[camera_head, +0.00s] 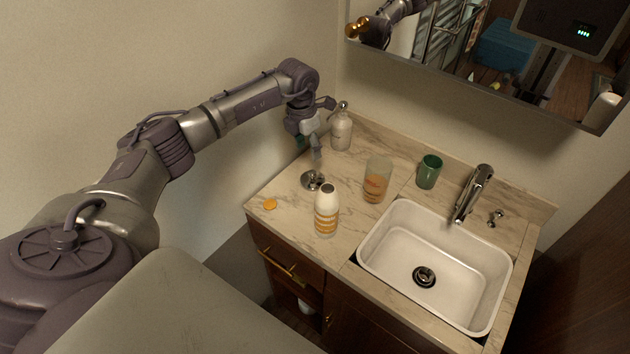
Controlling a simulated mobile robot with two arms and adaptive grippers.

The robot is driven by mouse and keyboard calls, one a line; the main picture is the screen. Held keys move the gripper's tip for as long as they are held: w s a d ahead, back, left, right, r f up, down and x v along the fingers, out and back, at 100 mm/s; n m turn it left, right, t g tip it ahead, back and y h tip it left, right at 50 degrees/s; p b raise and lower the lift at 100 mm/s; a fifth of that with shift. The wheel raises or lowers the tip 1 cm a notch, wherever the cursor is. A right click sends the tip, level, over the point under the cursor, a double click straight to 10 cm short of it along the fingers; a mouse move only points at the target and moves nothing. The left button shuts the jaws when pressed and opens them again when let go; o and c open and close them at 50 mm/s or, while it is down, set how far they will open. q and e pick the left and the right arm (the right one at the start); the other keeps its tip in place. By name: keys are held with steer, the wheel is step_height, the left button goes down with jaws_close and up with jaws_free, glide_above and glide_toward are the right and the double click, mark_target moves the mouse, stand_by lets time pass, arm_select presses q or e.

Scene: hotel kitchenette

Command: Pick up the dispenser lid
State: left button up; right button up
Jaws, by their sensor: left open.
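A round, shiny metal piece (313,181), which looks like the dispenser lid, lies on the marble counter. My left gripper (317,160) hangs over the counter just above and behind it, fingers pointing down. The gripper is open, and I see nothing held in it. A pale grey bottle with a metal top (341,131) stands behind the gripper near the wall. A clear container with orange contents (377,181) stands to the right of the metal piece. My right gripper is not in view.
A white and orange striped bottle (327,212) stands close in front of the metal piece. A flat orange cap (270,204) lies near the counter's left edge.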

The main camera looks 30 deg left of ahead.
arm_select(q)
steer(key=b, duration=0.2)
glide_above(312, 172)
steer(key=f, duration=0.5)
steer(key=shift+s+a, duration=0.2)
steer(key=shift+s, duration=0.2)
steer(key=shift+w+a+f+b, duration=0.1)
steer(key=shift+w+f+b, duration=0.15)
steer(key=shift+f+b, duration=0.5)
steer(key=shift+f, duration=0.2)
steer(key=f+b, duration=0.2)
steer(key=f, duration=0.1)
steer(key=f+b, duration=0.1)
steer(key=shift+w+d+f, duration=0.15)
steer(key=shift+d+f, duration=0.15)
steer(key=shift+w, duration=0.1)
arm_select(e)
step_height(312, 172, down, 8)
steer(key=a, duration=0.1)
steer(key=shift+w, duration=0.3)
arm_select(q)
steer(key=shift+r, duration=0.1)
steer(key=shift+c, duration=0.2)
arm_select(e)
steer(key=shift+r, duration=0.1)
arm_select(q)
jaws_close()
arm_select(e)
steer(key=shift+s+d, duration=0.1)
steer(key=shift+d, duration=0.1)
